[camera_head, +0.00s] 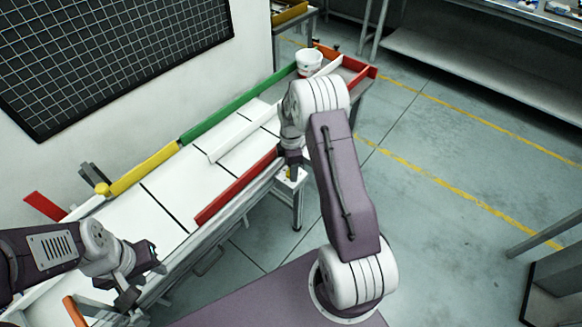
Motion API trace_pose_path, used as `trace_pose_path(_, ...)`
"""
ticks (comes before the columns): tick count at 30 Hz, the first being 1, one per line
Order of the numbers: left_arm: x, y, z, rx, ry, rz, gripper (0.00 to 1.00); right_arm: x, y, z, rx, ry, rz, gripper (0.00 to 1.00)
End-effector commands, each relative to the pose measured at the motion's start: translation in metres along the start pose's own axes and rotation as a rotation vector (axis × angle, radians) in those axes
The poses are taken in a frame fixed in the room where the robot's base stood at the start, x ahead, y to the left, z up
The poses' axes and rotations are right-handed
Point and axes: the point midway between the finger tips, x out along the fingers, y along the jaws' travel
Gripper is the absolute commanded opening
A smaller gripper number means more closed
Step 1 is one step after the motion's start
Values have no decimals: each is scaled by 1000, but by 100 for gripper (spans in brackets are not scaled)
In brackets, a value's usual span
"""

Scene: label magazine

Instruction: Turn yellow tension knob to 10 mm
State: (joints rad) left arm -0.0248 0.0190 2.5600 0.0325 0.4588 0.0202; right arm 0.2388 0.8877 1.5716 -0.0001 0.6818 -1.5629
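A small round yellow knob (102,188) sits at the near end of the yellow rail (145,170) on the far side of the white table. A second small yellow part (290,174) shows on a pale block just below my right gripper; I cannot tell which one is the tension knob. No millimetre scale is readable. My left gripper (128,298) is low at the left, over the table's near end, apart from both yellow parts. My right gripper (290,158) points down at the table's near edge, partly hidden by its own arm. The finger openings are too small to judge.
The white table (170,200) carries a green rail (225,118), a red rail (237,186) and a white divider (242,138). A white bowl-like container (309,63) stands at its far end near an orange-red border (355,79).

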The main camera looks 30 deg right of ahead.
Motion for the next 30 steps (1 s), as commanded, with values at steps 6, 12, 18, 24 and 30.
trace_pose_path(6, 0, 0, 0, 0, 0, 0, 36, 0, 0, 0, 0, 0, 0, 23)
trace_pose_path(12, 0, 0, 0, 0, 0, 0, 36, 0, 0, 0, 1, 0, 0, 0)
trace_pose_path(18, -2, 0, 0, 0, 0, 0, 36, -1, 0, 0, 38, 0, -1, 0)
trace_pose_path(24, -6, 0, -1, 0, 0, 0, 36, -2, 0, 0, 152, 0, -2, 0)
trace_pose_path(30, -12, 0, -1, 0, 0, 0, 36, -2, 0, 0, 332, 0, -2, 0)
